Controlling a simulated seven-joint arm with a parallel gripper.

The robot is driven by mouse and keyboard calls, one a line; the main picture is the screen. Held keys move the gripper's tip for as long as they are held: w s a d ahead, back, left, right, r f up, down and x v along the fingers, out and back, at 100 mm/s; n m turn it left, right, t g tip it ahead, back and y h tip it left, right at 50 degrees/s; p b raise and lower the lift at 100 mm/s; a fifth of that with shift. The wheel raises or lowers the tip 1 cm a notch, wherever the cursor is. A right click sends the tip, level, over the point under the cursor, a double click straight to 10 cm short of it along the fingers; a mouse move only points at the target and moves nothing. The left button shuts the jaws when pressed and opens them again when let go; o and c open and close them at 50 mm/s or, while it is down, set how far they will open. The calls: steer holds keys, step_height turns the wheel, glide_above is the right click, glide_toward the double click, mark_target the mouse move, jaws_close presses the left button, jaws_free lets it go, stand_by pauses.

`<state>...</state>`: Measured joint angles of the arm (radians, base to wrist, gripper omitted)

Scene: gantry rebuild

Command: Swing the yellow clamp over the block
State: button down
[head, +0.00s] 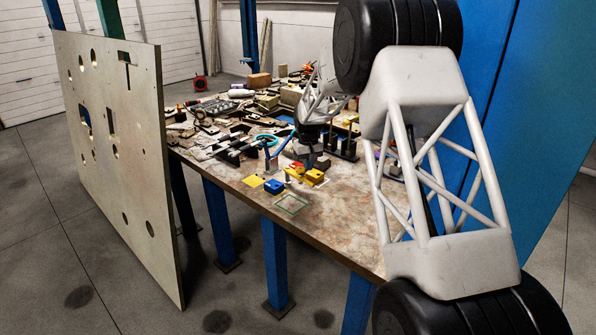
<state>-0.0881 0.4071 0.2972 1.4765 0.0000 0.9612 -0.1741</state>
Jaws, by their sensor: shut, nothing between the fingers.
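A yellow clamp (312,175) is on the near part of the workbench, small in the head view, with red pieces beside it. A blue block (274,187) sits just left of it and nearer the bench's front edge. The clamp does not appear to cover the blue block. My gripper (312,162) is low over the bench, just behind the yellow clamp. It is shut with nothing held. Its fingertips are too small to make out, and I cannot tell whether they touch the clamp.
A flat yellow piece (253,181) and a green-edged square outline (291,204) lie near the front edge. Black upright posts (341,140) stand right of my gripper. Tools and parts crowd the bench's rear and left. The front right of the workbench (335,225) is bare.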

steer(key=shift+s+a, duration=0.25)
steer(key=shift+s, duration=0.15)
stand_by(0.3)
steer(key=shift+s+a, duration=0.35)
steer(key=shift+s, duration=0.05)
stand_by(0.3)
